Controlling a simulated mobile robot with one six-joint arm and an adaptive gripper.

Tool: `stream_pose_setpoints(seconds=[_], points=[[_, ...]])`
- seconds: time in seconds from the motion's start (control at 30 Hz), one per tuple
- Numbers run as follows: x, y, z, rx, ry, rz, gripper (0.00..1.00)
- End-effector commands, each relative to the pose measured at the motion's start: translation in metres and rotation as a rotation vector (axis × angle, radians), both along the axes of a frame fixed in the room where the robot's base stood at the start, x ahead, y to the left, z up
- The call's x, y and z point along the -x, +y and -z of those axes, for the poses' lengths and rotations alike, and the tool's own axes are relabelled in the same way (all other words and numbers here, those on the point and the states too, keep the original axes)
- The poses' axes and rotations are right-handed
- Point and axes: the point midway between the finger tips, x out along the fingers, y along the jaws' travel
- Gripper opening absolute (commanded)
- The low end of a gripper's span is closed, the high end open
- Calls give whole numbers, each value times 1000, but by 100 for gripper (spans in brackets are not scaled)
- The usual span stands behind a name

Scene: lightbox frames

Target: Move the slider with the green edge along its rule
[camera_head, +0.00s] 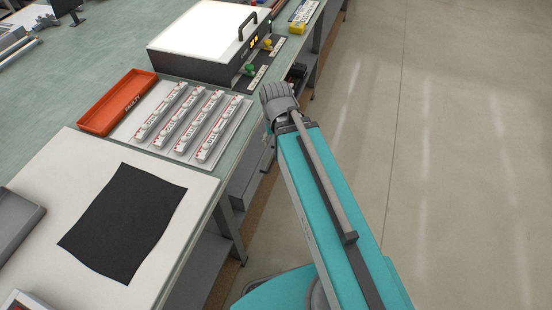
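The lightbox (200,30) stands at the back of the bench, with a white top and a black handle. On its dark front side are a green knob (250,69) and a yellow knob (267,44), each near a pale marked strip. The green one is the only clearly green-marked control I see; whether it is a slider on a rule is too small to tell. My teal arm or body reaches up from the bottom, right of the bench, with a grey ribbed part near its far end. I cannot make out my gripper's fingers.
An orange tray (117,101) and a pale rack (236,126) of labelled strips lie in front of the lightbox. A black cloth (123,222) lies on a white board (82,152). Open floor (460,150) is to the right.

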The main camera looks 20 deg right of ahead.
Motion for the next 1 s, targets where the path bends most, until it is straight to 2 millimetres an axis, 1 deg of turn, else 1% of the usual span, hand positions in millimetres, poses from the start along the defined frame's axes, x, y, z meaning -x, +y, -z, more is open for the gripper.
stream_pose_setpoints(seconds=[0.03, 0.6, 0.8, 1.0], points=[[1, 0, 9, 0, 1, 0, 78], [5, 0, 54, 0, 12, 0, 78], [6, 0, 64, 0, 15, 0, 78], [7, 0, 67, 0, 16, 0, 78]])
